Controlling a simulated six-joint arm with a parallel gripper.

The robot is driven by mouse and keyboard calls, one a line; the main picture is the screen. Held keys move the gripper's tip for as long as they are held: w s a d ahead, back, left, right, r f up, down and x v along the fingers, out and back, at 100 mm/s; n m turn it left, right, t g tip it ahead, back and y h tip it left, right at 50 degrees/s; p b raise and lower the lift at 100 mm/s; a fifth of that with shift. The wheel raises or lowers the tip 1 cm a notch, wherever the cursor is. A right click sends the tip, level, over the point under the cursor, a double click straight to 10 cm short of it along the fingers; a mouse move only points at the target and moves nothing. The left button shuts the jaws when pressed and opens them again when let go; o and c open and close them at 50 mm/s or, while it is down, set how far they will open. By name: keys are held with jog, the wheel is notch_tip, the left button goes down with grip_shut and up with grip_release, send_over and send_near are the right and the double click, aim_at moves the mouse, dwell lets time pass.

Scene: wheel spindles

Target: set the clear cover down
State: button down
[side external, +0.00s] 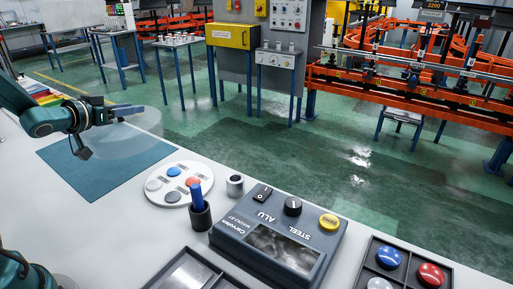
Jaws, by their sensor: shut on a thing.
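My gripper (125,110) is at the upper left, above the far side of a teal mat (100,168). It is shut on the clear cover (146,124), a faint see-through round shape just right of and below the fingers. The cover's outline is hard to make out against the mat and the green floor. I cannot tell whether its lower edge touches the mat or hangs above it.
Right of the mat stands a round white plate (155,197) with several coloured discs. Near it are a black cup (197,218) with a blue stick, a metal cup (235,186) and a grey console (235,229). A compartment tray (447,287) holds domes. The mat's near part is bare.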

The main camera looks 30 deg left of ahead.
aim_at(150, 119)
jog(key=s+d+m+h, duration=0.1)
jog(key=d, duration=0.1)
jog(key=s+d+m+h, duration=0.1)
jog(key=s+d+h, duration=0.1)
jog(key=d, duration=0.1)
jog(key=shift+s+d+f+m+h, duration=0.15)
jog(key=shift+s+d+m+h, duration=0.1)
jog(key=shift+d+m+h, duration=0.15)
jog(key=shift+s+d, duration=0.1)
jog(key=shift+s, duration=0.1)
jog(key=w+d+f, duration=0.4)
jog(key=w+d, duration=0.1)
jog(key=w+d+f, duration=0.2)
jog(key=d, duration=0.1)
jog(key=shift+w+f, duration=0.3)
jog(key=shift+w, duration=0.1)
jog(key=shift+f, duration=2)
jog(key=shift+f, duration=0.1)
jog(key=shift+c, duration=2.3)
grip_release()
